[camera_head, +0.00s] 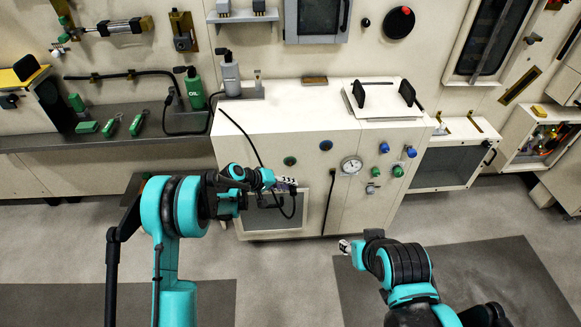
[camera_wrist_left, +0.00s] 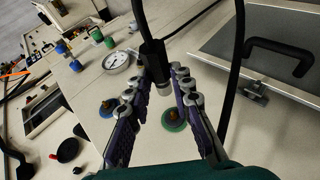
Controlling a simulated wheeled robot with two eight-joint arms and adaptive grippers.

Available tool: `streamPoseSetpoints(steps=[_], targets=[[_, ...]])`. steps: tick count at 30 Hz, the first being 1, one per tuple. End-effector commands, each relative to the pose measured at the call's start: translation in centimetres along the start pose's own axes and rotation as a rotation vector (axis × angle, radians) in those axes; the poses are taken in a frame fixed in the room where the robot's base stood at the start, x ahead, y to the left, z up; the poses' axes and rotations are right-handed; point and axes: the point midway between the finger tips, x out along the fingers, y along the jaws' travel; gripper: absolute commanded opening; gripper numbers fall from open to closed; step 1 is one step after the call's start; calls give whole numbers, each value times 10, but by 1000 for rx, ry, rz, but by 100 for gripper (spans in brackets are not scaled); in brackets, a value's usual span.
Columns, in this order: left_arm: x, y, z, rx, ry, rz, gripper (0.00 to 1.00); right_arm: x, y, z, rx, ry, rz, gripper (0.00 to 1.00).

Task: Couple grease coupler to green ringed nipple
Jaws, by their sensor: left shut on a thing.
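My left gripper (camera_head: 287,186) is in front of the white cabinet. In the left wrist view, its fingers (camera_wrist_left: 158,72) are shut on the black grease coupler (camera_wrist_left: 153,58), which has a pale metal tip and a hose running up. The green ringed nipple (camera_wrist_left: 175,119) is on the cabinet panel, a little below the tip in that view. The tip looks apart from it. The nipple also shows in the head view (camera_head: 290,161), above and behind the left gripper. My right gripper (camera_head: 345,246) is low, away from the cabinet; its finger opening is unclear.
A blue ringed nipple (camera_head: 326,145) sits beside the green one. A pressure gauge (camera_head: 351,165) and several blue and green knobs are farther right. The black hose crosses the wrist view.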

Motion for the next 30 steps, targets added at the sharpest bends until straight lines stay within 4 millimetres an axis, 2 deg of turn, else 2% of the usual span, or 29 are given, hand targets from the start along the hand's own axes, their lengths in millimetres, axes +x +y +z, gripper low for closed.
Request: streamPoseSetpoints(steps=[21, 30], targets=[[15, -1, -43, 0, 0, 0, 0, 0, 0, 0, 0, 0, 0, 40], [17, -1, -49, 0, 0, 0, 0, 0, 0, 0, 0, 0, 0, 40]])
